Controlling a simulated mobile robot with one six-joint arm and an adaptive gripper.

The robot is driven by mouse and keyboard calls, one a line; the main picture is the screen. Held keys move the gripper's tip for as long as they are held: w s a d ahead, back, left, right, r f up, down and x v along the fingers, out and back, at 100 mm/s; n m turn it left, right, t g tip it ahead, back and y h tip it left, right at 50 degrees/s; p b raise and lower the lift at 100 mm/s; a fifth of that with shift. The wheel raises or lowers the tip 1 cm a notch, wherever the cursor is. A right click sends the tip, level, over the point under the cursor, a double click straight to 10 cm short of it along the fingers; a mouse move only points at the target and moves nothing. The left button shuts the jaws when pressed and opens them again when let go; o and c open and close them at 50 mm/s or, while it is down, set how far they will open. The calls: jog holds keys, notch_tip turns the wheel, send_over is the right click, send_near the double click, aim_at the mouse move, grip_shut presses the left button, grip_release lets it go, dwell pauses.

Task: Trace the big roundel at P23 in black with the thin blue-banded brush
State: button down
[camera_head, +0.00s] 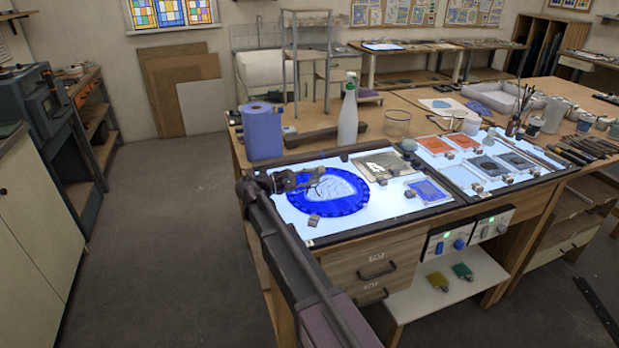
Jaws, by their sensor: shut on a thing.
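The big roundel (292,203) is a disc with a bright blue rim and a pale, line-patterned middle. It lies flat on the lit left panel of the bench. My gripper (318,178) is over the roundel's upper left part, reaching in from the left. It is shut on a thin tool, too small here to make out its band or tip. My gripper and wrist hide part of the rim. I cannot tell whether the tool touches the glass, and no black line can be made out. The P23 label cannot be read.
Small blocks sit around the roundel, one at its front edge (314,220).

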jog(key=shift+w, duration=0.2)
jog(key=shift+w+d, duration=0.45)
jog(key=shift+w, duration=0.3)
jog(key=shift+w+d+f, duration=0.1)
jog(key=shift+w+d, duration=0.05)
jog(key=shift+w, duration=0.05)
jog(key=shift+w, duration=0.1)
jog(key=shift+w+d, duration=0.8)
jog(key=shift+w, duration=0.15)
jog(key=shift+w, duration=0.1)
jog(key=shift+w+d, duration=0.7)
jog(key=shift+d, duration=0.35)
